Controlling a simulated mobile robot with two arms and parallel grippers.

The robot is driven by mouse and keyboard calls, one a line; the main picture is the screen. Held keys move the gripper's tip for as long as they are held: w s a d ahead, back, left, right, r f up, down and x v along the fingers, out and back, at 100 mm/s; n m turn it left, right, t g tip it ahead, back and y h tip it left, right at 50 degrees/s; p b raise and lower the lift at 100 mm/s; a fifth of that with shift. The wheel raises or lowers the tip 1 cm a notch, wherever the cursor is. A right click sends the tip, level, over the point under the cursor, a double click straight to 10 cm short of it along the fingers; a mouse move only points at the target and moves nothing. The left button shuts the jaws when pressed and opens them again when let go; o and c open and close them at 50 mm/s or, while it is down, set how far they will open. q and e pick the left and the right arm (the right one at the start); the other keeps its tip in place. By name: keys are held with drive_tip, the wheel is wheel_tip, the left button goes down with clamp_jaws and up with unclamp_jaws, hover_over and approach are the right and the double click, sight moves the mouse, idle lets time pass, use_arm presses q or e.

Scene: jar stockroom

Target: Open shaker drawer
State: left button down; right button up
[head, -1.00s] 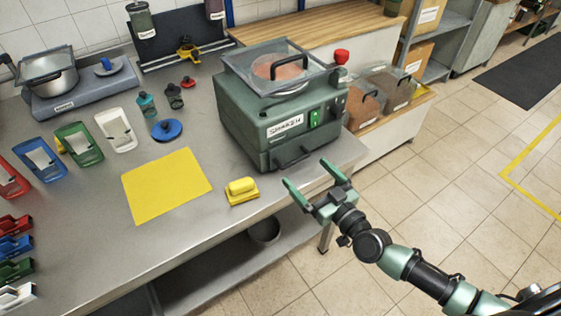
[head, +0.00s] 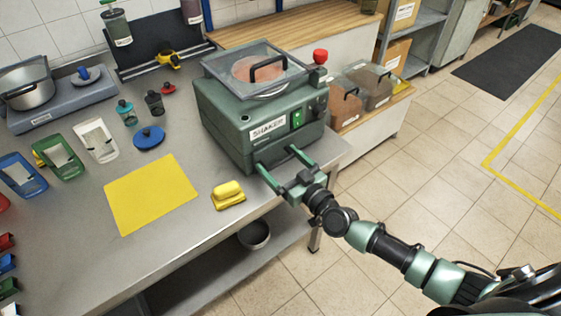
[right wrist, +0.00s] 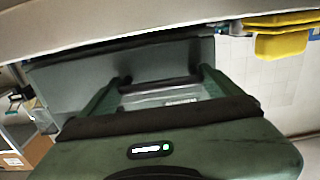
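The green shaker (head: 232,128) stands near the right end of the metal table, its label facing me. Its drawer front is low on the near side, largely hidden behind my right gripper (head: 279,160). That gripper's two green fingers are spread, with their tips close to the shaker's lower front. In the right wrist view the fingers (right wrist: 160,84) stand apart in front of the shaker's grey-green front (right wrist: 75,85). A dark bar shows between them; I cannot tell whether they touch it. The drawer looks closed. My left gripper is not in view.
A clear lid with a black handle (head: 268,69) tops the shaker. Ingredient bins (head: 345,105) stand behind right.

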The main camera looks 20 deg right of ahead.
drive_tip(key=shift+c, duration=0.9)
drive_tip(key=shift+s+d, duration=0.1)
drive_tip(key=shift+s, duration=0.15)
drive_tip(key=p+v, duration=0.3)
drive_tip(key=v, duration=0.9)
drive_tip(key=shift+s, duration=0.1)
drive_tip(key=o, duration=1.8)
drive_tip(key=shift+c, duration=0.2)
drive_tip(key=v, duration=0.7)
drive_tip(key=shift+s, duration=0.4)
